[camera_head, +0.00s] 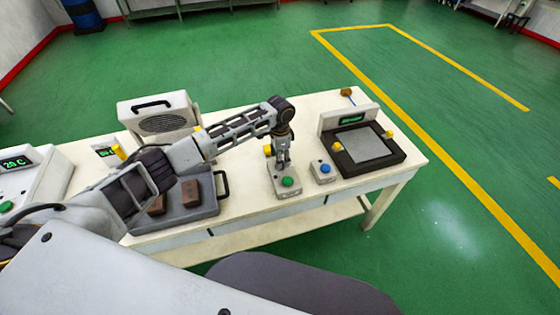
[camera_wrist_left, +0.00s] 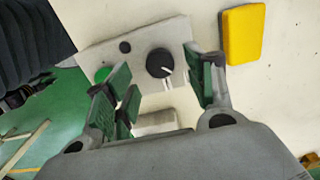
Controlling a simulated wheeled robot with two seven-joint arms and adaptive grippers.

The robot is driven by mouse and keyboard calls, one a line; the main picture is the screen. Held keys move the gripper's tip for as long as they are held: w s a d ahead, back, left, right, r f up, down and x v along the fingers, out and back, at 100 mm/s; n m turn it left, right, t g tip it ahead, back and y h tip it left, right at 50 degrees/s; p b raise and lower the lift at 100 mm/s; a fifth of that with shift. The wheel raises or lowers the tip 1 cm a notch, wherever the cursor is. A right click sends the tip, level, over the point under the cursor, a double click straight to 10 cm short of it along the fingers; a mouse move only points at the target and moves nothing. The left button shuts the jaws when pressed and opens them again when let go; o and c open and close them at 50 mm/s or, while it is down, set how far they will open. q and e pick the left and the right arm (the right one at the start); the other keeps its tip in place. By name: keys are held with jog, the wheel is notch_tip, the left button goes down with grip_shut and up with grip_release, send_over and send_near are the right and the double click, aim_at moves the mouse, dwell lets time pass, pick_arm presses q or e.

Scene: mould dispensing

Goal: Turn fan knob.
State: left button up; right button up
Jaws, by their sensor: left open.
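The fan knob (camera_wrist_left: 159,63) is a round black dial with a white pointer mark on a light grey control box (camera_wrist_left: 110,53). In the head view the box (camera_head: 290,193) stands near the table's front edge, with a green button (camera_head: 288,182) on it. My left gripper (camera_head: 283,160) points down over this box and hides the knob there. In the left wrist view my left gripper (camera_wrist_left: 163,78) is open, with the knob between its green-padded fingers. I cannot tell whether they touch it. My right gripper is not in view.
A box with a blue button (camera_head: 322,171) stands to the right, beside a dark-framed device with a screen (camera_head: 351,120). A grey tray (camera_head: 208,205) with brown blocks and a grille box (camera_head: 164,124) are at left. A yellow block (camera_wrist_left: 243,33) lies beside the control box.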

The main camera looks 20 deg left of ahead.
pick_arm(q)
notch_tip(320, 180, up, 9)
dwell(0.5)
jog(key=shift+f, duration=0.15)
